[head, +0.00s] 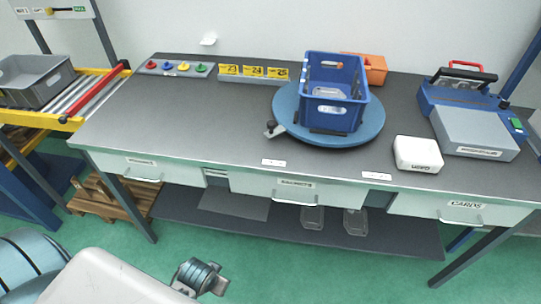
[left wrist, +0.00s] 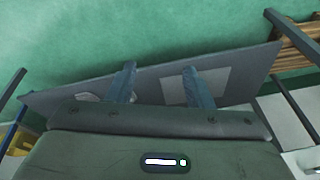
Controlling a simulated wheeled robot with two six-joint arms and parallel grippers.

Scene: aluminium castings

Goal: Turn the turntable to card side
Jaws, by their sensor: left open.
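The turntable (head: 370,132) is a round blue disc on the grey workbench, right of the middle. A small grey-black knob or lever (head: 273,129) sticks out at its left front edge. A blue crate (head: 326,118) stands upright on the disc, with something pale inside. My left gripper (head: 212,278) is low at the bottom of the head view, in front of the bench and well apart from the turntable. In the left wrist view its two fingers (left wrist: 160,84) are spread with nothing between them. My right gripper is not in view.
A white box (head: 418,154) and a grey-blue machine (head: 475,128) stand right of the turntable. An orange bin (head: 365,68) is behind it. A drawer labelled CARDS (head: 465,206) is at the right front. The bench's left half is largely clear. A low shelf (head: 390,233) runs underneath.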

